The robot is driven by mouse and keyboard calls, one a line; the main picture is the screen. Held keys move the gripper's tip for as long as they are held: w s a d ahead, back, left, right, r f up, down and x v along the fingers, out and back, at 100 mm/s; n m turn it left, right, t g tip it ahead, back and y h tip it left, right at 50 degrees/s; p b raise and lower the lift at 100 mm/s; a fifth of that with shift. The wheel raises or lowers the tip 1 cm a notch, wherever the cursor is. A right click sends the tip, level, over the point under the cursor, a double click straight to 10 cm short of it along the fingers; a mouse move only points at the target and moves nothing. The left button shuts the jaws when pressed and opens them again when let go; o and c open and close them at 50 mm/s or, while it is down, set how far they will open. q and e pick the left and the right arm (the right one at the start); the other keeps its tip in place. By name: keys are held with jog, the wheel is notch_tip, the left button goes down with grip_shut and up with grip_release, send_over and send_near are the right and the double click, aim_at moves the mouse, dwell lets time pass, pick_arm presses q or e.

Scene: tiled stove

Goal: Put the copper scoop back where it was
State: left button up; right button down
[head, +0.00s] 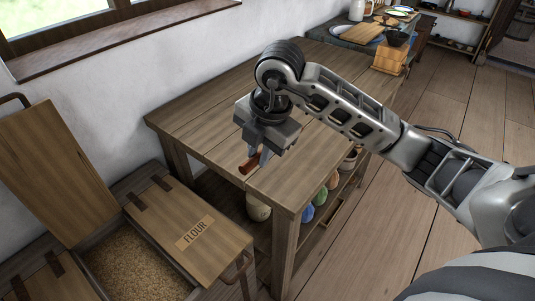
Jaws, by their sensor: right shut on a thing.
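My right gripper (257,155) points down over the near left part of the wooden table (205,105). It is shut on a small reddish-brown piece, which looks like part of the copper scoop (248,164). The rest of the scoop is hidden by the gripper or too small to make out. I cannot tell whether the piece touches the tabletop. My left gripper is not in view.
At the lower left, an open bin (140,262) holds grain, its wooden lid (55,170) raised. Beside it is a closed lid marked FLOUR (195,225). Jars (308,212) stand on the shelf under the table. A wooden box (390,59) is at the far end. The tabletop left of the gripper is clear.

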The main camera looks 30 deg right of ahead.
jog(key=w+d+f, duration=0.1)
jog(key=w+f, duration=0.1)
jog(key=w+d+f, duration=0.2)
jog(key=w+f, duration=0.1)
jog(key=w+d+f, duration=0.1)
jog(key=w+f, duration=0.1)
jog(key=shift+w+d+f+p, duration=0.2)
jog(key=shift+w+d+p, duration=0.1)
jog(key=shift+w+p, duration=0.1)
jog(key=shift+d+p+x, duration=0.15)
jog(key=shift+p+x, duration=0.05)
jog(key=shift+x, duration=0.7)
jog(key=shift+d+p+x, duration=0.15)
jog(key=shift+x, duration=0.75)
jog(key=shift+s, duration=0.15)
jog(key=shift+f, duration=0.2)
jog(key=c, duration=1.3)
grip_release()
jog(key=shift+c, duration=0.2)
jog(key=shift+r, duration=0.1)
